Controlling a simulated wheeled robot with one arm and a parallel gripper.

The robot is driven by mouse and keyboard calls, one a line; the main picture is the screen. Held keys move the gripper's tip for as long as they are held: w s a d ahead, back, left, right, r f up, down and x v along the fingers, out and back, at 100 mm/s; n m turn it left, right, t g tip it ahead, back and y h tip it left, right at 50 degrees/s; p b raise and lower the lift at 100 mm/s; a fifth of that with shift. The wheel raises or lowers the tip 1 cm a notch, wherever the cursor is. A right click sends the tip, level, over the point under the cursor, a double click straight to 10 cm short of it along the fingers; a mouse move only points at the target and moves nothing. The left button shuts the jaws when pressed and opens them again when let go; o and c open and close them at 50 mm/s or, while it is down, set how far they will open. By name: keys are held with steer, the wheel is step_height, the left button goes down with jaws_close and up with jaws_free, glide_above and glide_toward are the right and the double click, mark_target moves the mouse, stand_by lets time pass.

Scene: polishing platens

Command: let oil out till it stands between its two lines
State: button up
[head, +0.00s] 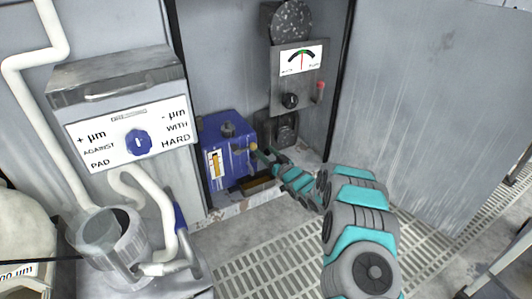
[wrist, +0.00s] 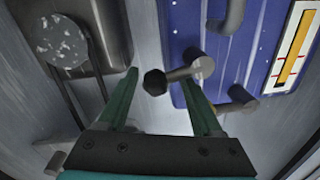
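The blue oil tank (head: 228,138) stands on the cabinet floor and fills the right of the wrist view (wrist: 243,60). Its sight gauge (head: 215,164) is a white plate with a yellow oil column and red marks; the gauge also shows in the wrist view (wrist: 294,45). A drain valve with a black knob (wrist: 155,83) sticks out from the tank. My gripper (wrist: 160,80) is open, its fingers on either side of the knob, with gaps visible. In the head view my gripper (head: 263,156) is beside the tank's right side.
A shallow tray with brown liquid (head: 258,186) lies below the tank's right side. A dial panel (head: 301,60) with a black knob hangs behind. The cabinet door (head: 430,110) stands open at right. A control box (head: 125,115) and a metal cup (head: 105,238) are at left.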

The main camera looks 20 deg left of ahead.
jaws_close()
steer(key=shift+f, duration=0.1)
stand_by(0.3)
steer(key=shift+s+r+n, duration=0.15)
steer(key=shift+r+n, duration=0.05)
steer(key=shift+n, duration=0.5)
steer(key=shift+s+a, duration=0.1)
steer(key=shift+f, duration=0.1)
steer(key=shift+c, duration=1.1)
jaws_free()
steer(key=o, duration=0.4)
steer(key=shift+r, duration=0.2)
